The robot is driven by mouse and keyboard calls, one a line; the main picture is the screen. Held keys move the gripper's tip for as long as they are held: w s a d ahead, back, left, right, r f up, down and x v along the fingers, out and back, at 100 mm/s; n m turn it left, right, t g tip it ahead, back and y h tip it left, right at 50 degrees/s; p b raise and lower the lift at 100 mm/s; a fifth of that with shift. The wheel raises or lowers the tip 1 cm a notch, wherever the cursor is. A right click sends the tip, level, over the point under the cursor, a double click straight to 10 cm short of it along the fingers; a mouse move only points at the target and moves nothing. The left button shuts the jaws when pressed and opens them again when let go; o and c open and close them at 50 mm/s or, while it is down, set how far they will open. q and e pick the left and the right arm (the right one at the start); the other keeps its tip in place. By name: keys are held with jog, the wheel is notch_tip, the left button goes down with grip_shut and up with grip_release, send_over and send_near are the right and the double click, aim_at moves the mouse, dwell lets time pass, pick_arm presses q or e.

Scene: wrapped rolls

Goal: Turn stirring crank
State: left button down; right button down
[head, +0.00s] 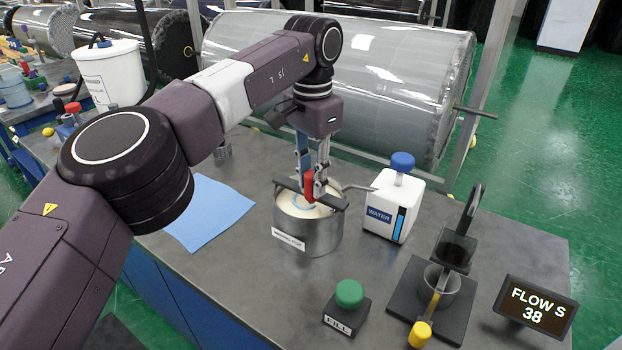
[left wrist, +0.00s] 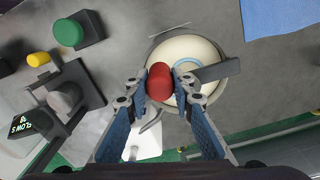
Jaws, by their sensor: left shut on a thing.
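The stirring crank has a red knob (head: 308,186) above a metal mixing pot (head: 308,236) with a label on its front. A dark bar (head: 328,199) crosses the top of the pot. Cream-coloured contents with a pale blue ring show inside. My left gripper (head: 313,190) reaches down from above and is shut on the red knob. In the left wrist view the red knob (left wrist: 159,82) sits between the two fingertips, over the pot (left wrist: 190,70). My right gripper is in neither view.
A white WATER container (head: 393,205) with a blue cap stands right of the pot. A green FILL button (head: 349,294) is in front. A flow cup stand (head: 437,290) and a display reading 38 (head: 536,308) stand at right. A blue sheet (head: 207,212) lies left.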

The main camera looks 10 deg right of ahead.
pick_arm(q)
jog(key=shift+r, duration=0.1)
jog(key=c, duration=1.7)
grip_release()
jog(key=shift+o, duration=0.2)
